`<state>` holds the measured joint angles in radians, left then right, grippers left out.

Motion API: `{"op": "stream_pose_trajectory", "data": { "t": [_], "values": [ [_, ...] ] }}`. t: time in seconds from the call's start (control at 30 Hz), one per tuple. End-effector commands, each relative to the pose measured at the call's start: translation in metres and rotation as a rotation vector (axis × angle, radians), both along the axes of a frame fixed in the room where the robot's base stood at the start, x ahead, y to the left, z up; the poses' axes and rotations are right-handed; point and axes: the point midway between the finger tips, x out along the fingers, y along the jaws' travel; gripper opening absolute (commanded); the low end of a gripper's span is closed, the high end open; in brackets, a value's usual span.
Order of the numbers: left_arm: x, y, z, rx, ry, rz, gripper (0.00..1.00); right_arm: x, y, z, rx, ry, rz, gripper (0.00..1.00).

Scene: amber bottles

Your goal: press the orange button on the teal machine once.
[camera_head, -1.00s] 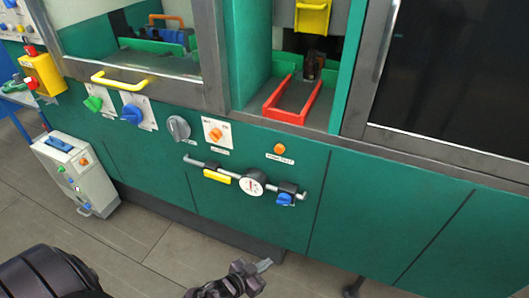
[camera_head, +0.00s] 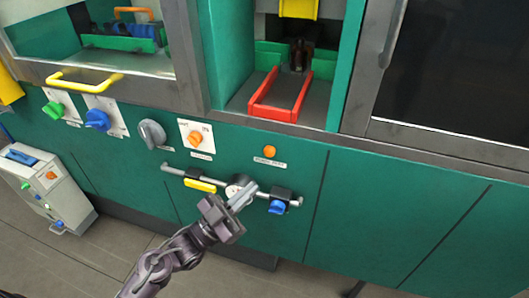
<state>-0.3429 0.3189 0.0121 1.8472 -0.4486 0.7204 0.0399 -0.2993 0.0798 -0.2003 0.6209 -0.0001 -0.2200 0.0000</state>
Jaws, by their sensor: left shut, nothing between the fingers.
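The teal machine (camera_head: 353,215) fills most of the head view. A round orange button (camera_head: 269,151) with a small label under it sits on its front panel, below the red-edged bay. A second orange control (camera_head: 195,138), which looks like a knob, is on a white plate to its left. My left gripper (camera_head: 243,195) is shut and empty, below and slightly left of the round button, apart from it in the picture. It partly hides the round gauge (camera_head: 232,189). My right gripper is not in view.
A pipe with a yellow handle (camera_head: 201,185) and a blue knob (camera_head: 277,207) runs along the panel near my gripper. A red U-shaped guide (camera_head: 260,106) edges the bay, with a dark brown bottle (camera_head: 298,54) behind. A grey box (camera_head: 50,190) stands at left.

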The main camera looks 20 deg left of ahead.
Motion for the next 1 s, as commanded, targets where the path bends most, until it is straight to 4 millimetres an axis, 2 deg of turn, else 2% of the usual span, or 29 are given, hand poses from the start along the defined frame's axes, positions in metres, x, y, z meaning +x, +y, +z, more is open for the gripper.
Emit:
{"op": "stream_pose_trajectory", "data": {
  "t": [0.27,0.53,0.57,0.63,0.7,1.0],
  "values": [
    [0.004,0.000,-0.001,0.001,0.000,0.002,0.00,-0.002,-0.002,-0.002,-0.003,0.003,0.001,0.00],
    [0.034,-0.001,-0.003,0.000,-0.002,0.002,0.00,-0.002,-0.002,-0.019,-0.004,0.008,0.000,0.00],
    [0.038,-0.001,-0.004,0.000,0.000,0.002,0.00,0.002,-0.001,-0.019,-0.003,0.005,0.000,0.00],
    [0.048,-0.001,-0.004,-0.001,-0.001,0.002,0.00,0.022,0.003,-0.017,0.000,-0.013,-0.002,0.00],
    [0.057,-0.002,-0.004,0.000,0.000,0.002,0.00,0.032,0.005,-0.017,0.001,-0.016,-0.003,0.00],
    [0.084,-0.003,-0.002,0.000,0.003,0.001,0.00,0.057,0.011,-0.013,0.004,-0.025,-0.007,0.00]
  ]
}}
